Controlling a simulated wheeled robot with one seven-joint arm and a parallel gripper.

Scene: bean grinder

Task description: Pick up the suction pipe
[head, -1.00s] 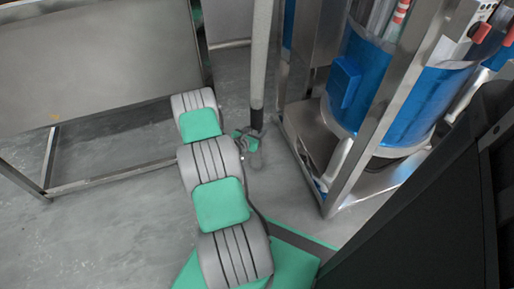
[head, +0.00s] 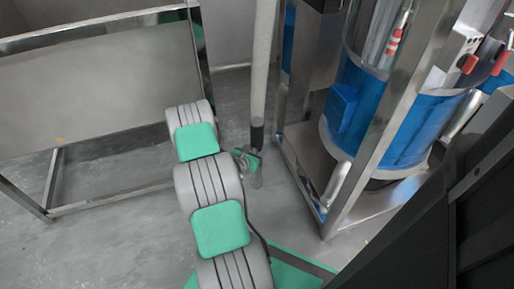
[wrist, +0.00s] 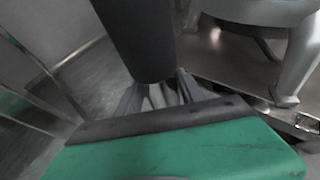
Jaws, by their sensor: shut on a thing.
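The suction pipe (head: 261,75) is a long, pale grey tube with a dark lower end. It stands nearly upright in the head view, between the steel table and the grinder frame. My gripper (head: 255,170) is at its lower end. In the wrist view the dark end of the pipe (wrist: 140,38) reaches down between the fingers of my gripper (wrist: 158,92), which is shut on it. The pipe's lowest tip is partly hidden by the fingers and the green gripper body. The pipe's top runs out of the head view.
A steel table (head: 100,75) stands at the left. The steel grinder frame (head: 385,110) with blue containers (head: 405,130) is close on the right. A dark panel (head: 420,235) fills the lower right. Grey floor (head: 110,240) is clear at the lower left.

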